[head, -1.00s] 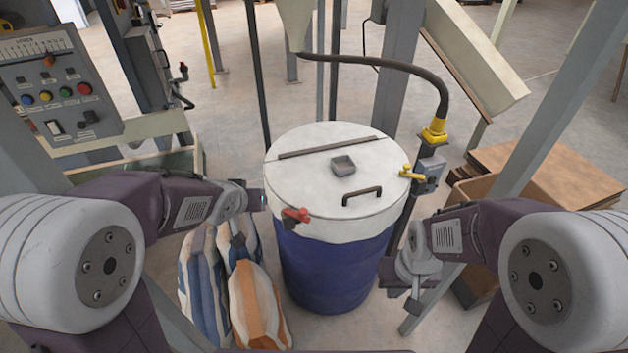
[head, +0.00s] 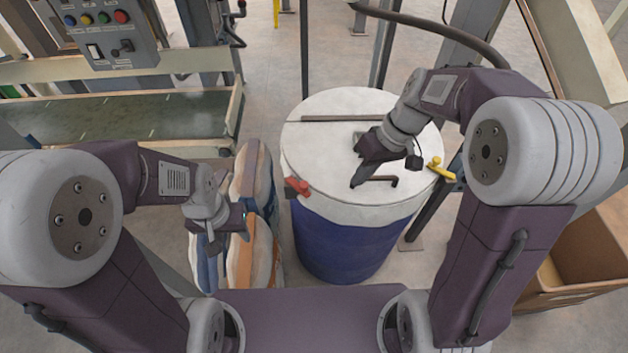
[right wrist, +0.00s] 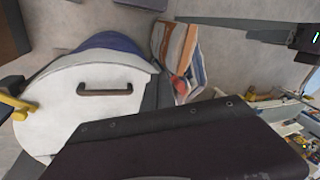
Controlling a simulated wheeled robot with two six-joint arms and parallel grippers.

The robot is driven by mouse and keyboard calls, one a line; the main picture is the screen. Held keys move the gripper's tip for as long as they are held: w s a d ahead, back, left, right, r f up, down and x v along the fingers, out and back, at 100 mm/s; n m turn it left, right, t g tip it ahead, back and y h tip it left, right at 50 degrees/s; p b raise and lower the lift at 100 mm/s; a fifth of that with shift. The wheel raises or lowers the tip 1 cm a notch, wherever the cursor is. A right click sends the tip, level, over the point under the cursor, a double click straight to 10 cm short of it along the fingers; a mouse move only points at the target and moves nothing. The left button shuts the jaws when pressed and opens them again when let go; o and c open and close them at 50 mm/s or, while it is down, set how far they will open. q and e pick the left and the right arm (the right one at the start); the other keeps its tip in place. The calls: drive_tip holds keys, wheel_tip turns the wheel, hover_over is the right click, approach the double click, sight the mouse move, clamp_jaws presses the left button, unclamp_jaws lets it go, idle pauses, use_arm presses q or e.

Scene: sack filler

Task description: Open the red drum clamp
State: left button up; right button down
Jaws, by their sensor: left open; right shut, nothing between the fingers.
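The red drum clamp (head: 297,187) sits on the left front rim of the white lid (head: 325,110) of the blue drum (head: 345,245). In the right wrist view a red bit, likely the same clamp, shows (right wrist: 180,88) beside the lid. A yellow clamp (head: 440,168) is on the right rim, also in the right wrist view (right wrist: 15,105). My right gripper (head: 358,178) is shut and empty, over the lid near its dark handle (head: 384,180). My left gripper (head: 240,225) is open, left of the drum above the sacks, apart from the red clamp.
Striped sacks (head: 262,262) lie left of the drum. A conveyor (head: 110,118) and a control panel (head: 110,30) stand at the back left. A cardboard box (head: 590,255) is at the right. A dark hose (head: 440,28) hangs behind the drum.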

drive_tip(key=w+f+n+y+b, duration=0.3)
drive_tip(key=w+f+y+b, duration=0.15)
drive_tip(key=w+b, duration=0.65)
drive_tip(key=shift+t+h, duration=0.35)
drive_tip(key=shift+t, duration=0.05)
drive_tip(key=x, duration=1)
drive_tip(key=shift+d+f, duration=0.1)
drive_tip(key=shift+f, duration=0.15)
drive_tip(key=a, duration=0.1)
drive_tip(key=s+a, duration=0.1)
drive_tip(key=a, duration=0.1)
drive_tip(key=shift+s+f, duration=0.1)
drive_tip(key=shift+s, duration=0.15)
drive_tip(key=shift+s+a, duration=0.2)
drive_tip(key=shift+a, duration=0.1)
